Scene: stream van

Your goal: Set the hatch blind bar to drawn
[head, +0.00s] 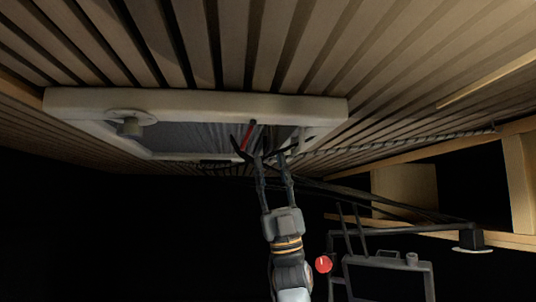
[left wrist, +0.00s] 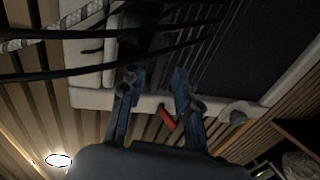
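The roof hatch has a pale frame (head: 75,102) set in the slatted ceiling, with a grey pleated blind (head: 190,136) across much of its opening. A red piece (head: 248,134), likely the handle of the blind bar, shows at the opening; the bar itself is hard to make out. The red piece also shows in the left wrist view (left wrist: 167,118), between my fingers in the picture. My left gripper (head: 266,150) is raised to the hatch with its fingers apart. I cannot tell whether a finger touches the red piece. My right gripper is not in view.
A round knob (head: 130,127) sits on the hatch frame's left side. Dark cables (head: 400,205) run past the right of the hatch. A dark metal frame (head: 390,262) and a red knob (head: 323,264) stand at lower right. The lower left is black.

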